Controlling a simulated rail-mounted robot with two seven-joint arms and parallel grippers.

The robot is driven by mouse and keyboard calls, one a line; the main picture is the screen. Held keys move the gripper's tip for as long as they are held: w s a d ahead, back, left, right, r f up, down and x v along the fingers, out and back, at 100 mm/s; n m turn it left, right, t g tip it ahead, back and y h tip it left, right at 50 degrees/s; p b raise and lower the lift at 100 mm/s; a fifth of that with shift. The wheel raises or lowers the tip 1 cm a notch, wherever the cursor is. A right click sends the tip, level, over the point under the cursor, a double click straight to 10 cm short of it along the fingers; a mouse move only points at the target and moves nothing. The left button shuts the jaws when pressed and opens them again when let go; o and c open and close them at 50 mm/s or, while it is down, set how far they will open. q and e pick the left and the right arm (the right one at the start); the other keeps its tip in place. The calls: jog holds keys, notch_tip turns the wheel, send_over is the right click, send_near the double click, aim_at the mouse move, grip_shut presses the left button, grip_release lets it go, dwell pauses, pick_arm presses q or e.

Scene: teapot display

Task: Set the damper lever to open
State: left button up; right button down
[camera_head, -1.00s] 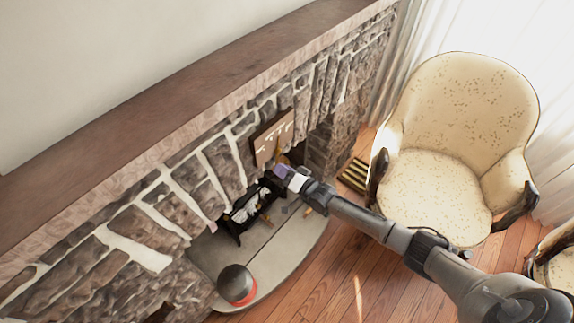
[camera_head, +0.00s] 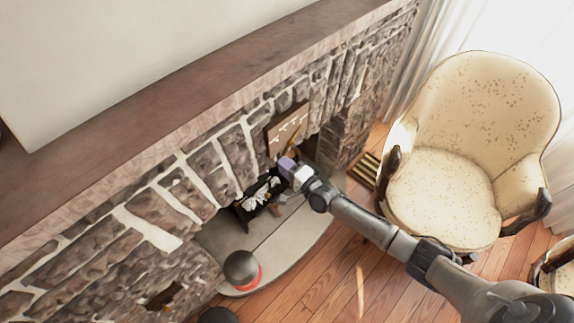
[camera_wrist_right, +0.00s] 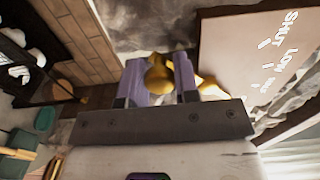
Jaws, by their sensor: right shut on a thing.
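The damper lever is brass-coloured with a rounded knob (camera_wrist_right: 158,76). My right gripper (camera_wrist_right: 158,88) is shut on it, with the knob between its purple fingers. Part of the lever shows to the right of the fingers in the wrist view. A plate (camera_wrist_right: 235,65) beside it carries white words; "SHUT" and "LOW" are readable, and a third is too small to be sure of. In the head view the plate (camera_head: 280,131) is on the stone fireplace front, with my right gripper (camera_head: 287,164) just below it. The lever's exact setting cannot be told. My left gripper is out of view.
The fireplace opening has a dark grate (camera_head: 246,209) with pale pieces below my gripper. A grey round thing with a red band (camera_head: 241,268) stands on the pale hearth (camera_head: 285,243). A cream armchair (camera_head: 440,195) stands right, near my right arm. A wooden mantel (camera_head: 190,100) runs above.

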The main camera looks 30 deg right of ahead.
jog(key=shift+r, duration=0.15)
dwell(0.3)
jog(key=c, duration=0.8)
grip_release()
jog(key=shift+c, duration=0.2)
jog(key=p+v, duration=0.2)
jog(key=v, duration=1.1)
jog(key=shift+s, duration=0.4)
